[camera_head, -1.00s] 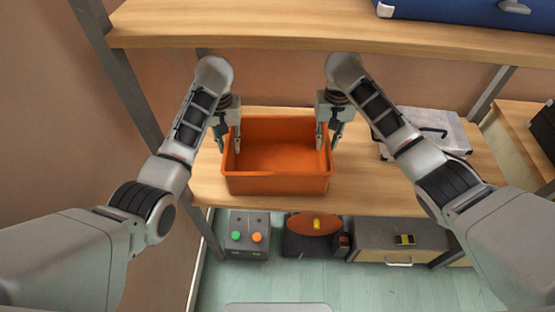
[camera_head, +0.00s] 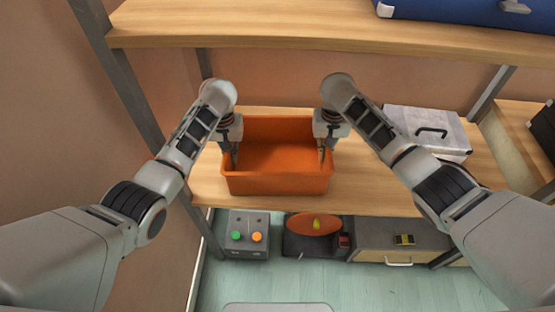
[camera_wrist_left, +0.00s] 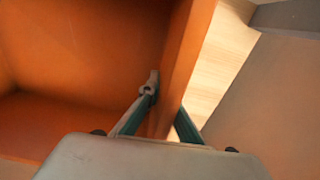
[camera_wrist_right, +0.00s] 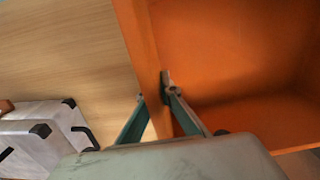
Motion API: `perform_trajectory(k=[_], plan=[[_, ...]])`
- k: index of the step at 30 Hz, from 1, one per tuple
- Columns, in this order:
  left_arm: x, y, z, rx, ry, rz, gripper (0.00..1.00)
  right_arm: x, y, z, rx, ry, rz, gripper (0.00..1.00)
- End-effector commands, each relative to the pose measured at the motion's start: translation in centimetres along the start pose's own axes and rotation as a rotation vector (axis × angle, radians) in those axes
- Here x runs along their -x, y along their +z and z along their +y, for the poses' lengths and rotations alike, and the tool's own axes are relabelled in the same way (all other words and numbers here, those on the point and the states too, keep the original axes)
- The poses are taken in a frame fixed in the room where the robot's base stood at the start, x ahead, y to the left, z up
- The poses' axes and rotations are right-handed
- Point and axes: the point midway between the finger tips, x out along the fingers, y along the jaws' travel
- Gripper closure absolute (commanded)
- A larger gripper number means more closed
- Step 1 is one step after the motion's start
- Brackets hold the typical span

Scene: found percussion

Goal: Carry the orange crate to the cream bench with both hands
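The orange crate (camera_head: 277,184) sits upright on the wooden shelf board, open at the top and empty where I can see inside. My left gripper (camera_head: 234,155) is at its left wall. In the left wrist view this gripper (camera_wrist_left: 165,95) has one finger inside and one outside, closed on the crate wall (camera_wrist_left: 182,65). My right gripper (camera_head: 322,153) is at the right wall. In the right wrist view this gripper (camera_wrist_right: 155,90) pinches the wall (camera_wrist_right: 140,35) the same way. The outer fingertips are partly hidden. I see no cream bench that I can identify.
A silver case (camera_head: 428,130) with a dark handle lies right of the crate. An upper shelf (camera_head: 300,35) with a blue case (camera_head: 460,12) overhangs behind. Metal posts (camera_head: 120,80) flank the shelf. Below are a grey button box (camera_head: 247,240) and a drawer unit (camera_head: 375,238).

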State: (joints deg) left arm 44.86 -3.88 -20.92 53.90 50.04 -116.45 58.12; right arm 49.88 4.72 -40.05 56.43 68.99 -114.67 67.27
Motion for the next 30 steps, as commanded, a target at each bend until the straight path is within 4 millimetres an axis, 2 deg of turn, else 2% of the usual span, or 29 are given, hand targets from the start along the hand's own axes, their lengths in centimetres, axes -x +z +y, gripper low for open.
perform_trajectory(k=[14,30], plan=[[0.8,-0.2,0.0,0.000,0.001,0.006,1.00,0.8,-0.2,0.0,0.000,-0.001,0.006,1.00],[7.2,-1.2,0.1,-0.001,0.001,0.042,1.00,7.2,-1.1,0.0,0.000,-0.001,0.043,1.00]])
